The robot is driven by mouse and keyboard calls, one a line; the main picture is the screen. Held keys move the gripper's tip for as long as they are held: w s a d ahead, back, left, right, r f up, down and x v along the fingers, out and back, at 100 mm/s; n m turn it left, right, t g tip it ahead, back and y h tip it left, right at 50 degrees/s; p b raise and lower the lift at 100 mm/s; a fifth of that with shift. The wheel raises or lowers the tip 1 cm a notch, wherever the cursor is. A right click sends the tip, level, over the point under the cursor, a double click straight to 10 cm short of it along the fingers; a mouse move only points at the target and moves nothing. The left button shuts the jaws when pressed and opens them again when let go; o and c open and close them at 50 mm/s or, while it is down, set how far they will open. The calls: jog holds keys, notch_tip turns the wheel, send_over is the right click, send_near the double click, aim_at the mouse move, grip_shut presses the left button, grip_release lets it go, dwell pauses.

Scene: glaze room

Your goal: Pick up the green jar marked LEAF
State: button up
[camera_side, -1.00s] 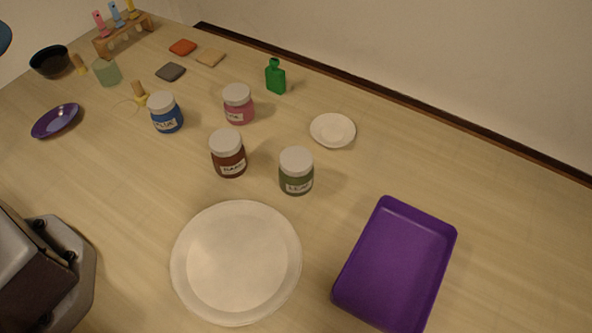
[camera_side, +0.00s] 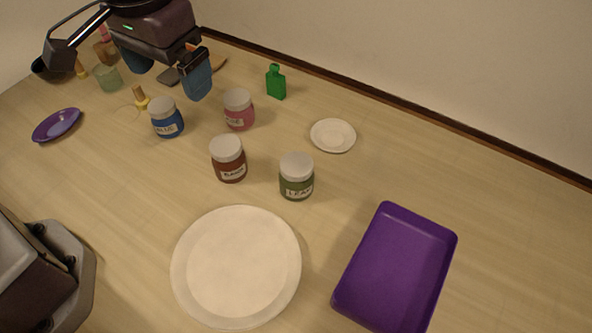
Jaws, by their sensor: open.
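The green jar marked LEAF (camera_side: 297,185) stands upright on the table, with a white lid and a white label. It is right of the brown jar and above the gap between the white plate and the purple tray. My gripper (camera_side: 168,76) is at the upper left, raised over the back of the table. Its blue fingers are apart with nothing seen between them. It is well away from the green jar, beyond the blue and pink jars in the picture.
Near the green jar stand a brown jar (camera_side: 229,166), a pink jar (camera_side: 238,117) and a blue jar (camera_side: 167,124). A green bottle (camera_side: 276,83) and a small white saucer (camera_side: 333,135) are behind. A large white plate (camera_side: 236,267) and purple tray (camera_side: 396,268) lie in front.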

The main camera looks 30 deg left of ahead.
aim_at(300, 163)
jog(key=w+d+f+n, duration=0.2)
jog(key=d+f+n, duration=0.1)
jog(key=d+f, duration=0.1)
jog(key=w+d+f+n, duration=0.2)
jog(key=d+f+n, duration=0.1)
jog(key=d+f, duration=0.1)
jog(key=w+d+f+n+g, duration=0.1)
jog(key=w+d+f+n, duration=0.2)
jog(key=d+f, duration=0.1)
jog(key=shift+d, duration=0.5)
jog(key=w+n, duration=0.1)
jog(key=n, duration=0.1)
jog(key=w+d+r+n, duration=0.1)
jog(key=n, duration=0.1)
jog(key=shift+w+r+t, duration=0.15)
jog(key=shift+t, duration=0.15)
jog(key=shift+n, duration=1.1)
notch_tip(300, 163, down, 7)
jog(key=shift+a+f, duration=0.1)
jog(key=shift+f, duration=0.1)
jog(key=shift+s+a+f, duration=0.1)
jog(key=shift+a+f, duration=0.05)
jog(key=shift+f, duration=1.25)
jog(key=shift+s+a+f, duration=0.1)
jog(key=shift+f, duration=1.3)
jog(key=c, duration=1.2)
jog(key=shift+o, duration=0.2)
jog(key=shift+r, duration=0.1)
